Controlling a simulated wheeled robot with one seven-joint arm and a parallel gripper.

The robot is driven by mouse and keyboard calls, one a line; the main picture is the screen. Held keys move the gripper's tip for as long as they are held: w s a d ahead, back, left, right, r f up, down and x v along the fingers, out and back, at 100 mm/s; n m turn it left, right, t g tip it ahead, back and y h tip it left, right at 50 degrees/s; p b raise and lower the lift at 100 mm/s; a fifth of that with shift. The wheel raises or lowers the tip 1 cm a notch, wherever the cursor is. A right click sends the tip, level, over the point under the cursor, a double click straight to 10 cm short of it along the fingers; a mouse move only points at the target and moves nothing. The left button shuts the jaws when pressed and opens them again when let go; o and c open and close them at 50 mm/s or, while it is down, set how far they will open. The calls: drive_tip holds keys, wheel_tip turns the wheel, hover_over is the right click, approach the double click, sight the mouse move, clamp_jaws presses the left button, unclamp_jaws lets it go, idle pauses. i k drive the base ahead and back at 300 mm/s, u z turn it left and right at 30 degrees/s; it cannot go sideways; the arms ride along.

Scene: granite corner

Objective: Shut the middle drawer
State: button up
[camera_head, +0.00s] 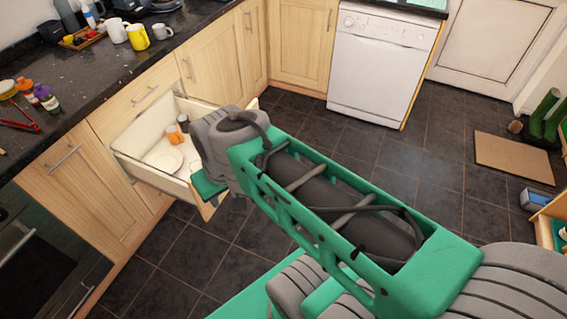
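The open drawer (150,183) juts out from the wooden cabinets at left, below the dark countertop. It is pulled well out, and a white plate and an orange item lie inside. A closed drawer front with a handle (145,94) sits above it. My green and grey arm reaches from the lower right to the drawer's front. The arm's end covers part of the drawer's front and right side. My gripper's fingers are hidden behind the arm, so I cannot tell whether they touch the drawer or are open.
The dark countertop (95,75) holds mugs, bottles and a tray. A white dishwasher (377,70) stands at the back. The tiled floor (405,165) is clear in the middle. A brown mat (514,158), green boots (545,117) and a blue box (537,199) are at right.

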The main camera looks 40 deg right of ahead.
sight(146, 136)
drive_tip(key=z, duration=0.5)
drive_tip(key=i, duration=0.9)
drive_tip(key=z, duration=0.6)
drive_tip(key=k, duration=1.15)
drive_tip(key=u, duration=0.1)
drive_tip(key=i, duration=0.4)
drive_tip(key=u, duration=0.9)
drive_tip(key=i, duration=0.75)
drive_tip(key=u, duration=0.35)
